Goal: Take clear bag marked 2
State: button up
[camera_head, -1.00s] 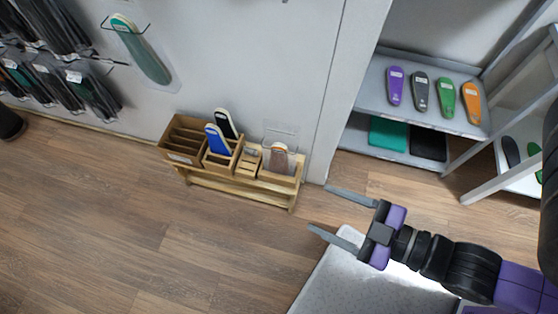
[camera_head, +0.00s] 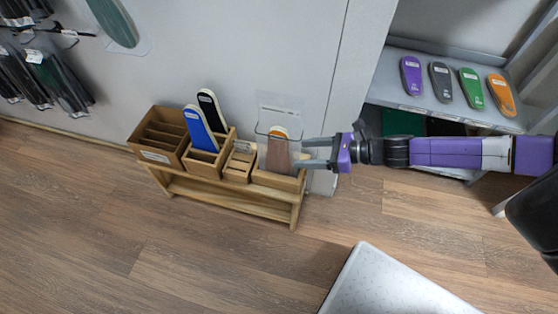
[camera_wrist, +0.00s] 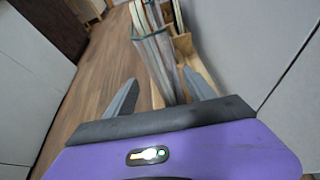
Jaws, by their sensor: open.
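A clear bag (camera_head: 278,152) with a brown and orange insole inside stands upright in the right end of a wooden rack (camera_head: 225,183). I cannot read a number on it. My gripper (camera_head: 303,152) is open, with its fingertips close to the bag's right side. I cannot tell whether they touch it. In the wrist view, the clear bag (camera_wrist: 157,58) stands ahead, between and beyond the two fingers of my gripper (camera_wrist: 163,88). Nothing is held.
A blue insole (camera_head: 199,127) and a black one (camera_head: 212,110) stand in the rack's middle box. A grey shelf (camera_head: 440,112) with several coloured insoles is at the right. A pale table top (camera_head: 395,285) is at the front. The wooden floor is clear at the left.

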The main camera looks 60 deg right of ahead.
aim_at(280, 152)
jog(key=shift+n, duration=0.5)
jog(key=b+x, duration=0.1)
jog(key=x, duration=0.2)
jog(key=b+x, duration=0.1)
jog(key=x, duration=0.5)
jog(key=shift+w+d+b, duration=0.15)
jog(key=shift+d+b, duration=0.2)
jog(key=shift+b, duration=0.05)
grip_shut()
